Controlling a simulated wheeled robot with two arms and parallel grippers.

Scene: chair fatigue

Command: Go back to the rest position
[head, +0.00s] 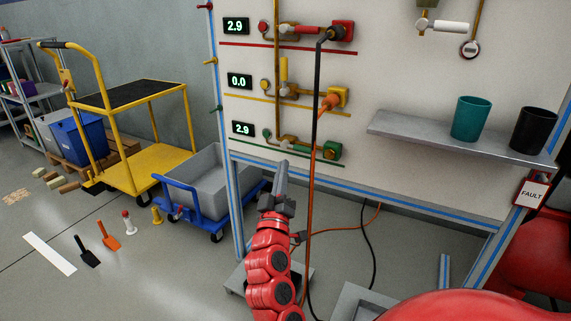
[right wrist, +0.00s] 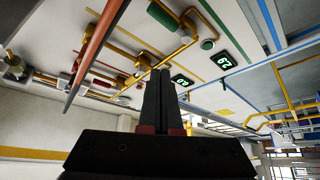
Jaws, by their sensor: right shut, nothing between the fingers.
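My right gripper (head: 281,180) points up in the lower middle of the head view, in front of the lower part of the white panel. It is shut and empty, with its dark fingers together in the right wrist view (right wrist: 160,100). In the head view it is just left of the orange hose (head: 311,190) and the black hose (head: 316,110); I cannot tell the exact gap. My left gripper is not in view.
The white panel (head: 375,90) carries valves, pipes and displays reading 2.9, 0.0 and 2.9. A grey shelf (head: 400,126) holds a teal cup (head: 471,118) and a black cup (head: 533,130). A blue trolley (head: 200,215) and a yellow cart (head: 150,165) stand left.

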